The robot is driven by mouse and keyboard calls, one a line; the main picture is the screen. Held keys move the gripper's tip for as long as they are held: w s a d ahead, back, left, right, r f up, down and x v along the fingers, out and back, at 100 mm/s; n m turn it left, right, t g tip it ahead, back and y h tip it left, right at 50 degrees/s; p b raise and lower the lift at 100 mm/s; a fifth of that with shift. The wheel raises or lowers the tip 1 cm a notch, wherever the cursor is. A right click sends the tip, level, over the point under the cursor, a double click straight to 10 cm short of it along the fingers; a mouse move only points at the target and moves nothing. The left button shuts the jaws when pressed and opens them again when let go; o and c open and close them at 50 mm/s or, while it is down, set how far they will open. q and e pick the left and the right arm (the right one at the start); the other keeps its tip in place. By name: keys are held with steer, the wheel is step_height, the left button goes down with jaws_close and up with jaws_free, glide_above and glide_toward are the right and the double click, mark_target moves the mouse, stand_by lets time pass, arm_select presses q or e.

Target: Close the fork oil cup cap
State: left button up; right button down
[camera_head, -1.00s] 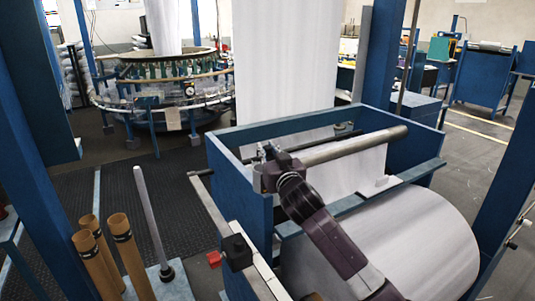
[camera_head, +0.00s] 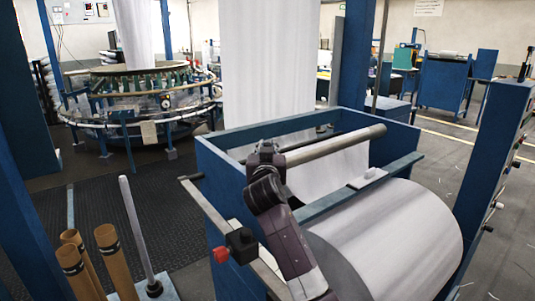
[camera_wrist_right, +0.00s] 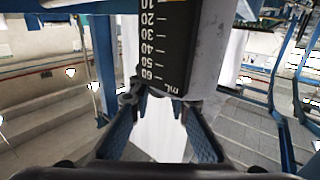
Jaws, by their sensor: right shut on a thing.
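A black part with a white mL scale (camera_wrist_right: 163,45), which looks like the fork oil cup, fills the upper middle of the right wrist view. A grey rounded body (camera_wrist_right: 208,50) stands right beside it. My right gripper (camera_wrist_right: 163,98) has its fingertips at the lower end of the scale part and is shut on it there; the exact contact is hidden. I cannot make out the cap as a separate piece. In the head view my right gripper (camera_head: 264,150) is at the left end of the grey roller, above the blue frame. My left gripper is not in view.
The blue frame (camera_head: 225,175) carries the grey roller (camera_head: 335,145) and a large white fabric roll (camera_head: 400,240). A black box with a red knob (camera_head: 240,240) sits on the side rail. Brown tubes (camera_head: 112,255) and a metal rod stand at lower left.

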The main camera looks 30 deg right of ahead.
steer(key=m+h+b, duration=0.1)
steer(key=m+g+h+b, duration=0.1)
steer(key=g+h+b, duration=0.1)
steer(key=b, duration=0.1)
steer(key=shift+s+a+f+m, duration=0.15)
steer(key=shift+s+a+m, duration=0.1)
steer(key=shift+s+m, duration=0.15)
steer(key=shift+s+r+m+g+h+b, duration=0.2)
steer(key=shift+s+m+g+h+b, duration=0.1)
steer(key=shift+m+g+h+b, duration=0.6)
steer(key=c, duration=1.8)
jaws_free()
steer(key=shift+a, duration=0.1)
steer(key=shift+o, duration=0.2)
steer(key=v, duration=1.2)
